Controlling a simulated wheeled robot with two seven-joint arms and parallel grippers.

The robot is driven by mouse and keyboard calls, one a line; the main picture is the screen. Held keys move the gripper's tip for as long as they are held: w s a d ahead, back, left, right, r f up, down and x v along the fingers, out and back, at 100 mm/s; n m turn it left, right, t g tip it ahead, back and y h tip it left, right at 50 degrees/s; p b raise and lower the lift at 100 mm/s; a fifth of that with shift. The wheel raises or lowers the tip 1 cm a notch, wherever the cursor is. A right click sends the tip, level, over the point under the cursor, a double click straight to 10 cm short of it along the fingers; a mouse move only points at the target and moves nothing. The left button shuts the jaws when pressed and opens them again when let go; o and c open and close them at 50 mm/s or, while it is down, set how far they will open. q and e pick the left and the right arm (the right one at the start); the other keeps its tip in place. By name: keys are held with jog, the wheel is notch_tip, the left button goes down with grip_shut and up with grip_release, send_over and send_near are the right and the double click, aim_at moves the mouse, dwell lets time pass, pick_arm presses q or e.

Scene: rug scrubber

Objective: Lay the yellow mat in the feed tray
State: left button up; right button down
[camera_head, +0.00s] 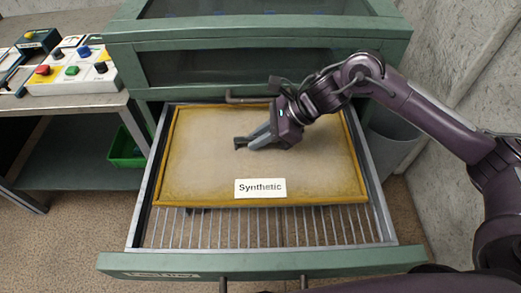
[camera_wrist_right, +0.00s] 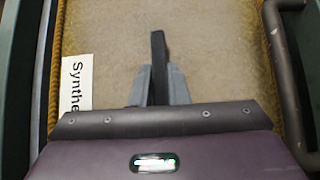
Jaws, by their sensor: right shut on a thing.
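The yellow mat (camera_head: 205,150) is a tan rectangle with a darker yellow edge and a white label reading "Synthetic" near its front. It lies flat or nearly so within the outline of the pulled-out feed tray (camera_head: 262,230), toward the back. I cannot tell whether it touches the wire bottom all over. My right gripper (camera_head: 242,143) reaches in from the right and is shut on the mat near its middle. In the right wrist view the mat (camera_wrist_right: 215,60) spreads under the closed fingers (camera_wrist_right: 158,70); the exact grip is hidden. My left gripper is out of view.
The green machine (camera_head: 250,50) stands behind the tray, with a bar handle (camera_head: 248,98) above the mat's back edge. A bench with a button panel (camera_head: 75,65) is at left, above a green bin (camera_head: 125,150). A grey bin (camera_head: 390,135) stands at right.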

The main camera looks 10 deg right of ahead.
aim_at(260, 155)
notch_tip(260, 155, down, 4)
jog(key=shift+d+r, duration=0.15)
jog(key=shift+r, duration=0.1)
notch_tip(260, 155, down, 3)
jog(key=shift+f+p, duration=0.2)
jog(key=shift+p, duration=0.25)
jog(key=c, duration=1.4)
grip_release()
jog(key=b+v, duration=0.1)
jog(key=v, duration=1.1)
jog(key=shift+b, duration=0.35)
